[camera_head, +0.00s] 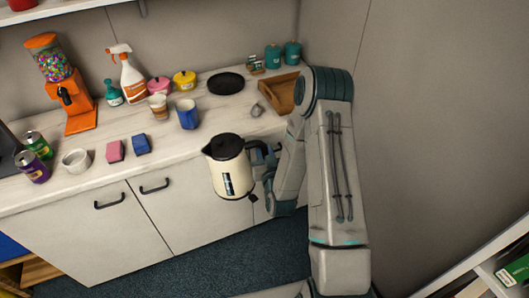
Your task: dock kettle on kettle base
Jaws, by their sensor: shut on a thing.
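The kettle (231,174) is cream with a black lid and a dark handle on its right side. It is roughly upright, in front of the counter's front edge, above the floor. My gripper (262,153) is shut on the kettle's handle; the fingertips are partly hidden by the handle and my arm. A flat black round disc, which looks like the kettle base (226,83), lies on the counter near the back wall, with nothing on it. The kettle is well apart from it.
On the white counter (190,144), a blue cup (187,115) and a paper cup (158,107) stand left of the disc. Yellow (184,80) and pink (159,87) pots stand behind them. A wooden tray (280,93) and small grey item (257,110) are right. Counter in front of the disc is clear.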

